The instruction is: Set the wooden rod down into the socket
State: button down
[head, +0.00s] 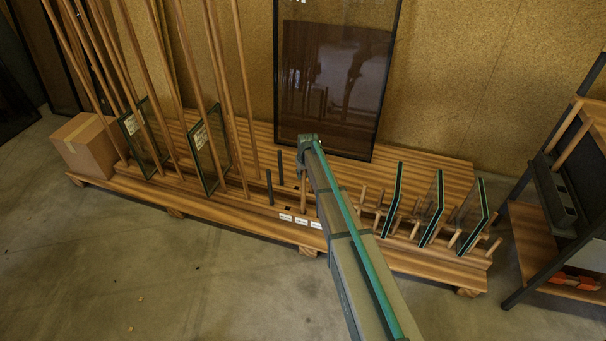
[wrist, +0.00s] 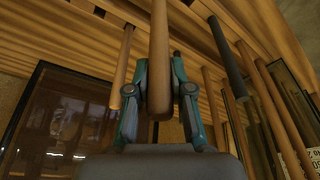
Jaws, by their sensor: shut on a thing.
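In the wrist view a thick, round wooden rod (wrist: 158,62) sits between the two green fingers of my gripper (wrist: 160,98), which is shut on it. Its rounded end shows close to the camera, and the rod reaches away toward the wooden slats. In the head view my gripper (head: 307,146) is above the middle of the slatted platform, and a short rod (head: 303,192) hangs below it, roughly upright. A small dark spot (head: 288,209) that may be the socket shows in the platform left of the rod. I cannot tell whether the rod's lower end touches the platform.
Dark upright pegs (head: 280,167) stand just left of the rod, with white labels (head: 300,221) in front. Tall wooden poles (head: 243,90) and leaning glass frames stand further left. A large dark pane (head: 335,75) is behind. Glass panes between pegs (head: 432,209) are to the right.

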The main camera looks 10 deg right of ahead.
aim_at(303, 183)
jog(key=shift+f+b, duration=0.9)
jog(key=shift+f, duration=2.25)
dwell(1.4)
jog(key=c, duration=1)
grip_release()
jog(key=shift+o, duration=0.2)
jog(key=shift+r, duration=0.15)
jog(key=shift+p+v, duration=1.5)
jog(key=shift+v, duration=1.35)
